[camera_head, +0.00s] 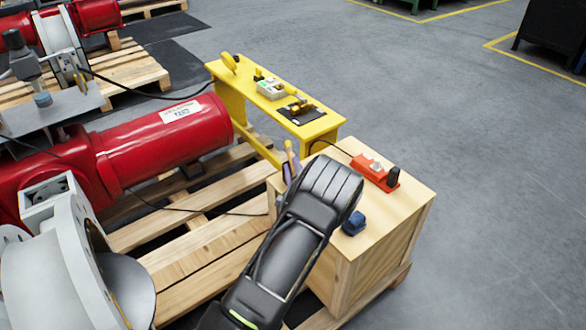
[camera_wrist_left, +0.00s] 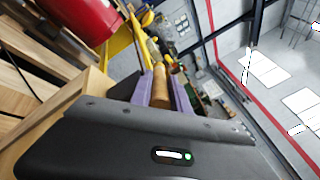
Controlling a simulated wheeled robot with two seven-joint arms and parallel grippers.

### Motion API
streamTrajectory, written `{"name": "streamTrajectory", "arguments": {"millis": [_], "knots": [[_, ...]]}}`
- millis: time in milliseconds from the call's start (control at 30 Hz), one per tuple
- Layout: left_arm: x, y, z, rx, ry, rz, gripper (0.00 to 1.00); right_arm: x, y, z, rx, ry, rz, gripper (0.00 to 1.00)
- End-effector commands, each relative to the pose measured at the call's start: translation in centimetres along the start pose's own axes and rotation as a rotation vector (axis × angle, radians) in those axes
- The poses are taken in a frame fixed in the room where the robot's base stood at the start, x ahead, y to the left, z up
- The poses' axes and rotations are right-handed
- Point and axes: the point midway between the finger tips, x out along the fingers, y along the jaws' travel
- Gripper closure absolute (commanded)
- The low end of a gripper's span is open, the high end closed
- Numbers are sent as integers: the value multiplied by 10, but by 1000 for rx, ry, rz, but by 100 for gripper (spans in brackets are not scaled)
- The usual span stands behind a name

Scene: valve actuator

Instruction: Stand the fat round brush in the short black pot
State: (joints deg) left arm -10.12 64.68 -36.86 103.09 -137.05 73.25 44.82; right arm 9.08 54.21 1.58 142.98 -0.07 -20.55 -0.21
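My left gripper (camera_head: 291,169) has purple fingers and is beside the left edge of the wooden crate top. In the left wrist view, the gripper (camera_wrist_left: 163,90) is closed around a thick, round wooden handle (camera_wrist_left: 160,86), which looks like the brush. The handle's pale tip (camera_head: 289,147) rises above the fingers in the head view. The brush's bristles cannot be made out. A small, dark upright piece (camera_head: 393,178) stands at the right end of an orange tray on the crate; I cannot tell whether it is the short black pot. My right gripper is not in view.
The wooden crate (camera_head: 390,245) carries the orange tray (camera_head: 372,170) and a small blue item (camera_head: 354,223). A yellow bench (camera_head: 325,125) with small tools stands behind. A red actuator (camera_head: 165,140) lies left on pallets. Open grey floor lies to the right.

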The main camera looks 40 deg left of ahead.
Motion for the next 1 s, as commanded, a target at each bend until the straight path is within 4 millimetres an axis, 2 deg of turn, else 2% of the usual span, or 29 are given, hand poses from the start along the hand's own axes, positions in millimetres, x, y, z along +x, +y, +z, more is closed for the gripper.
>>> {"name": "streamTrajectory", "arguments": {"millis": [133, 367, 800, 1000], "knots": [[-2, 5, -4, 4, 12, 12, 69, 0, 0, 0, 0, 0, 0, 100], [-5, -5, 5, 5, 14, 13, 69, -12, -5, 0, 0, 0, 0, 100], [-96, -7, 5, 6, 11, 2, 69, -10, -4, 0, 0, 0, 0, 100], [-118, -7, 6, 3, 8, 5, 69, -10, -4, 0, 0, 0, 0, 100]]}}
